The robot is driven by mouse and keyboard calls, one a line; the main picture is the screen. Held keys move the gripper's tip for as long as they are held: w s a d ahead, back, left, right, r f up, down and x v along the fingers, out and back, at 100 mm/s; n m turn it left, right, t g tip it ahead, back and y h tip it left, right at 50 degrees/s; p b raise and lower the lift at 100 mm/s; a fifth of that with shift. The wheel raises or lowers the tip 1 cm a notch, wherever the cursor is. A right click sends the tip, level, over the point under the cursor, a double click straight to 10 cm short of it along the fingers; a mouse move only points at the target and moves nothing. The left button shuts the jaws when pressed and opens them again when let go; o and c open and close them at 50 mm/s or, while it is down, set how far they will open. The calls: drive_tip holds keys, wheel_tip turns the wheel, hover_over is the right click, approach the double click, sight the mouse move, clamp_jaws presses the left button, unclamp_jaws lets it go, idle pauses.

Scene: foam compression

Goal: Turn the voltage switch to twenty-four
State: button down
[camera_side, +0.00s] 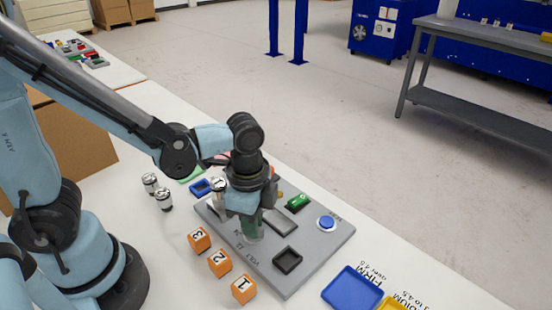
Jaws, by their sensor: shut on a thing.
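The grey panel (315,258) lies on the white table. My gripper (249,224) points straight down over the left part of the panel. It is shut on the voltage switch (253,238), of which only a small part shows low between and below the fingers. Dark lettering is printed on the panel beside the switch, too small to read surely. The switch's pointing direction is hidden by my gripper.
The panel also bears a green switch (298,202), a blue button (326,223) and a dark square recess (287,260). Orange numbered cubes (219,263) stand along its near left edge. Silver cylinders (164,199) stand at left. A blue tray (352,288) lies at right.

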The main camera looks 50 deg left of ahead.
drive_tip(key=c, duration=1.2)
unclamp_jaws()
wheel_tip(320, 180, up, 12)
drive_tip(key=w+a+f+n+t, duration=0.1)
drive_tip(key=w+a+n+t, duration=0.1)
drive_tip(key=a+n+t, duration=0.5)
drive_tip(key=shift+a+f+n, duration=0.3)
drive_tip(key=shift+a+n, duration=1.1)
drive_tip(key=shift+n, duration=1.2)
